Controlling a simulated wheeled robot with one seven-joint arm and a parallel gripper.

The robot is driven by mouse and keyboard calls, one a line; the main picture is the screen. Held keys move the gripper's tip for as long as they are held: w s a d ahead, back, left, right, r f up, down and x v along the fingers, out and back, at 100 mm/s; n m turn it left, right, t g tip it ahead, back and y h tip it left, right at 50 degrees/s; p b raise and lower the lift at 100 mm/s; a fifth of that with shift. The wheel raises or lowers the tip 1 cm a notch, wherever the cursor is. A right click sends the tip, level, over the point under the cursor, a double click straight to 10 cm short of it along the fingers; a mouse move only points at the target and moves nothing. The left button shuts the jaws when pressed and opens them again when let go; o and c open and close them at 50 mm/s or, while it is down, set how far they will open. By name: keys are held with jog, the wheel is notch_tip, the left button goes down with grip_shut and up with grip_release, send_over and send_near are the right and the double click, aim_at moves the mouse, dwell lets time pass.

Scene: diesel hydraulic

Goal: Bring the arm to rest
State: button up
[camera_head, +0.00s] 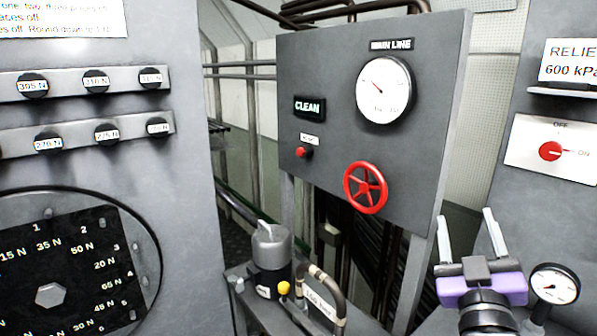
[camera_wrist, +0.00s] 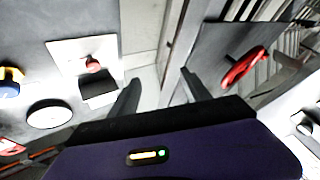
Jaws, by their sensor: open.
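My gripper (camera_head: 469,236) is at the lower right of the head view, its two grey fingers pointing up and spread apart with nothing between them. Its purple body shows below the fingers. In the wrist view my gripper (camera_wrist: 160,88) is also open and empty. It stands in front of the gap between the main line panel and the right-hand cabinet and appears to touch neither.
The grey main line panel (camera_head: 330,100) carries a round gauge (camera_head: 384,89) and a red handwheel (camera_head: 366,188). The right cabinet has a red switch (camera_head: 551,151); a small gauge (camera_head: 555,284) is beside my gripper. A pump with a hose (camera_head: 322,283) stands low in the middle.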

jog(key=s+a+f+y, duration=0.2)
jog(key=s+a+f, duration=0.1)
jog(key=s+f, duration=0.45)
jog(key=s+a+f+y, duration=0.3)
jog(key=s+f, duration=0.4)
jog(key=s, duration=0.1)
jog(key=s+a+f+m+g, duration=0.1)
jog(key=s+f+g, duration=0.2)
jog(key=s, duration=1)
jog(key=s+a+f+g, duration=0.1)
jog(key=s+f+g, duration=0.2)
jog(key=s+f, duration=0.5)
jog(key=s, duration=0.6)
jog(key=shift+f+m+g+y, duration=0.25)
jog(key=shift+m+g+y, duration=0.05)
jog(key=shift+m+y, duration=0.1)
